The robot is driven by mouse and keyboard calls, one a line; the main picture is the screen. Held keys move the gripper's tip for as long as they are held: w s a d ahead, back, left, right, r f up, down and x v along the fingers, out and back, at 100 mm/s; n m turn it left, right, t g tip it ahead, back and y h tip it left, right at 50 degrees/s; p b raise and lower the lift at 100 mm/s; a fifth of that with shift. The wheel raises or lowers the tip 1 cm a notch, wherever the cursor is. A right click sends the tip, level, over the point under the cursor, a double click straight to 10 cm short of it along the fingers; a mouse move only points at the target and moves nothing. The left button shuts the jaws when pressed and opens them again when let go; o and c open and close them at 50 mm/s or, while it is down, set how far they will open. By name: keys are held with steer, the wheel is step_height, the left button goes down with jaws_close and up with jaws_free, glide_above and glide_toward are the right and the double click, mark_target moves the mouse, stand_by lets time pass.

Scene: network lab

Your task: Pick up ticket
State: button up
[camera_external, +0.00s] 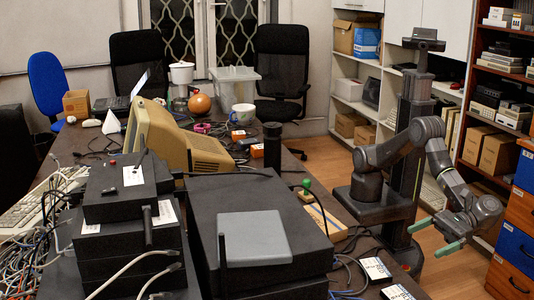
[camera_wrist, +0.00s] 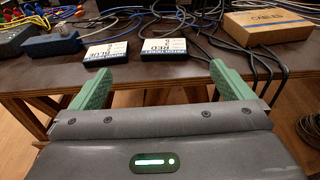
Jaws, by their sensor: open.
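Two small flat black-edged blocks with white printed tops, which look like tickets, lie side by side near the table edge in the wrist view. The right one (camera_wrist: 164,48) reads RED and the left one (camera_wrist: 106,53) reads BLUE. Both also show in the external view as a farther white block (camera_external: 375,268) and a nearer one (camera_external: 397,292). My gripper (camera_external: 423,240) has green fingers spread apart with nothing between them. In the wrist view my gripper (camera_wrist: 158,72) is in front of the table edge, apart from both blocks.
The dark table (camera_wrist: 190,74) carries many loose cables. A cardboard box marked CABLES (camera_wrist: 265,27) stands to the right, and black cables hang over the edge below it. A blue-grey box (camera_wrist: 52,46) sits left of the blocks.

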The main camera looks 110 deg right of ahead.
step_height(320, 180, down, 3)
steer(key=b, duration=0.2)
glide_toward(382, 267)
steer(key=w, duration=0.5)
steer(key=w+f+b, duration=0.1)
steer(key=w, duration=0.1)
steer(key=w+b, duration=0.1)
steer(key=w, duration=0.1)
steer(key=shift+w+f, duration=0.15)
steer(key=shift+f, duration=0.25)
steer(key=shift+r, duration=0.1)
steer(key=c, duration=1)
steer(key=shift+o, duration=0.2)
steer(key=shift+r, duration=0.1)
